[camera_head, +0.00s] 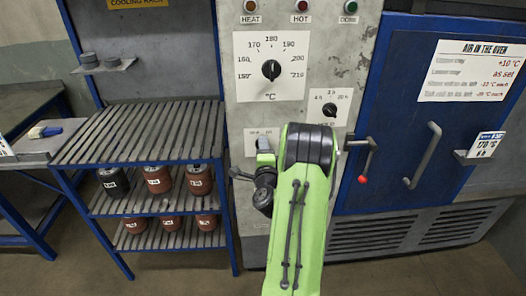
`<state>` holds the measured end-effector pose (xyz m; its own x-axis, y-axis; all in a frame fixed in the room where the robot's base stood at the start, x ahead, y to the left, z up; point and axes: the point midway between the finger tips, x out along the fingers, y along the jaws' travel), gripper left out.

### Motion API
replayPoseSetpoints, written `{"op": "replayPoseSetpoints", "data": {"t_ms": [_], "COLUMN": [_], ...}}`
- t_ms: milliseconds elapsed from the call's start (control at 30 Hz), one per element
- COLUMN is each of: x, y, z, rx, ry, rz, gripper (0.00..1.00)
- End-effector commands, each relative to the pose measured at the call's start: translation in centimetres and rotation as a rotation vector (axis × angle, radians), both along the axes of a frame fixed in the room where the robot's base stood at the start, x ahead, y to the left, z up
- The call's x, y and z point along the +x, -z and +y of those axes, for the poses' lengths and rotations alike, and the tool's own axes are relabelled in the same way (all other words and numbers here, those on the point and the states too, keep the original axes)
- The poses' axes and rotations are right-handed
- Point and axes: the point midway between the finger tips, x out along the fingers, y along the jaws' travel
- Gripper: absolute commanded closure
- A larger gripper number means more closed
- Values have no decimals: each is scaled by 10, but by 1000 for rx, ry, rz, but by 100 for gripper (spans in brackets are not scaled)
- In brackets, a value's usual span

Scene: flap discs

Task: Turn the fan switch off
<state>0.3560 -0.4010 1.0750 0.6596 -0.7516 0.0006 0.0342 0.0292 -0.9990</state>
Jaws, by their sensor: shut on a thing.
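The grey oven control panel stands in the middle of the view. A small pale label plate (253,143) sits low on it, left of my green arm. Its lettering is too small to read, and the fan switch cannot be made out there. My gripper (252,180) shows only in part, as dark pieces at the panel just below this plate. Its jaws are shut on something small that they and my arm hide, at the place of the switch. Whether the switch is turned on or off cannot be seen.
Above are a temperature dial (271,70), a smaller timer dial (330,109) and several lamps. A latch lever with a red knob (362,179) and the blue oven door (397,125) are at right. A slatted blue rack (140,133) with dark red pots stands close at left.

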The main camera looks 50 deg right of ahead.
Motion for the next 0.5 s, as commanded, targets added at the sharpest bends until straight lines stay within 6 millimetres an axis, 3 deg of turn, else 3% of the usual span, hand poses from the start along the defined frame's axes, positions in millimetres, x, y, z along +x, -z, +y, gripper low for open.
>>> {"op": "replayPoseSetpoints", "data": {"t_ms": [500], "x": [0], "y": [3], "z": [1], "rx": [-278], "ry": [-4], "rz": [324], "gripper": [85]}}
